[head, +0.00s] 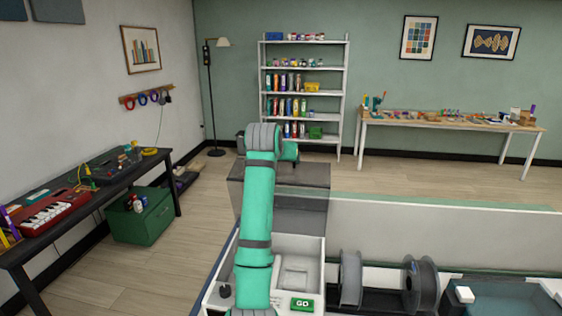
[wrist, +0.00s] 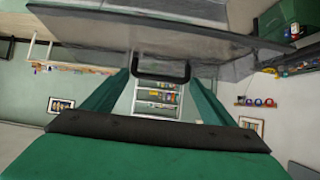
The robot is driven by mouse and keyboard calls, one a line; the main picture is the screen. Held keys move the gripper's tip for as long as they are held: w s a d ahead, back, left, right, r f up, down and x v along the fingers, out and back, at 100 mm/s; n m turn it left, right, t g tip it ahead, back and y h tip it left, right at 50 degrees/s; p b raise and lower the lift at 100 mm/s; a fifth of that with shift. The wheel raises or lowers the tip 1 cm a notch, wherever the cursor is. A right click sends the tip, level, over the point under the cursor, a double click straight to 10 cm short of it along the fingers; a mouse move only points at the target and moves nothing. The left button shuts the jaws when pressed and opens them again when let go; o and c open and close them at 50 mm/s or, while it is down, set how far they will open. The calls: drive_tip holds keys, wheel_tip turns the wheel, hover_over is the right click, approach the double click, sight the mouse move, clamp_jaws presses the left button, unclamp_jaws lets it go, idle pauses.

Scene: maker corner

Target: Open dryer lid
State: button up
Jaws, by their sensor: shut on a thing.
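The dryer (head: 312,262) is a white open-topped box with a green "GD" label on its front, low in the middle of the head view. Its smoky grey lid (head: 305,205) stands raised at the back of the box. In the wrist view the lid (wrist: 215,47) spans the top as a grey panel, with a dark U-shaped handle (wrist: 160,77) on its edge. My gripper (wrist: 161,84) has its two green fingers at the handle and is shut on it. My arm covers the left part of the dryer and lid in the head view, hiding the fingertips there.
Two dark filament spools (head: 421,285) stand right of the dryer, in front of a pale panel (head: 440,232). A black table (head: 90,195) with a red keyboard is at left, a green crate (head: 143,222) beside it. Shelves (head: 303,95) and a white table (head: 450,124) stand farther back.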

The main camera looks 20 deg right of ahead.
drive_tip(key=shift+w+a+r, duration=0.15)
drive_tip(key=shift+a+r, duration=0.05)
drive_tip(key=shift+r, duration=0.25)
drive_tip(key=shift+a, duration=0.15)
drive_tip(key=shift+s+d, duration=0.2)
drive_tip(key=o, duration=1.2)
drive_tip(key=shift+s+d, duration=0.15)
drive_tip(key=shift+d, duration=0.05)
drive_tip(key=shift+s+d+f, duration=0.1)
drive_tip(key=shift+d+f, duration=0.05)
drive_tip(key=shift+a, duration=0.3)
drive_tip(key=shift+s+a+r, duration=0.15)
drive_tip(key=shift+s+r, duration=0.05)
drive_tip(key=shift+s, duration=0.05)
drive_tip(key=v, duration=0.9)
drive_tip(key=shift+s+r, duration=0.2)
drive_tip(key=shift+s, duration=0.15)
drive_tip(key=shift+c, duration=0.5)
